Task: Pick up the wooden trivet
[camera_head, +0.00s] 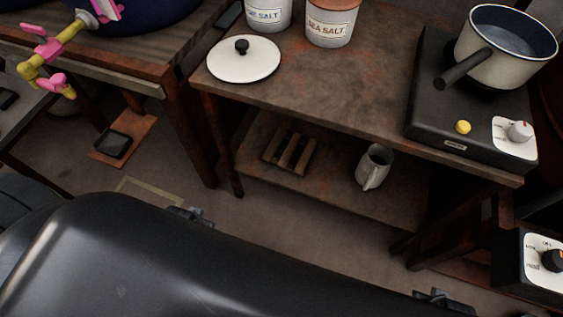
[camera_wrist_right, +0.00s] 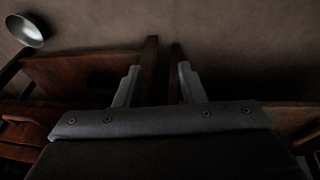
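The wooden trivet (camera_head: 290,153), made of brown slats, lies on the lower shelf (camera_head: 325,190) of the wooden table, toward its left end. It lies apart from the white mug on the same shelf. My right gripper (camera_wrist_right: 158,72) shows in the right wrist view with its two fingers spread and nothing held between them. Brown floor and dark wooden pieces lie beyond the fingers. I cannot make out the trivet in that view. I cannot identify my left gripper in either view.
A white mug (camera_head: 374,167) stands right of the trivet. The tabletop (camera_head: 340,88) above carries a white lid (camera_head: 243,61), salt crocks (camera_head: 331,24) and a black hotplate (camera_head: 440,118) with a pan (camera_head: 505,50). Table legs flank the shelf. A metal bowl-shaped thing (camera_wrist_right: 25,31) shows in the wrist view.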

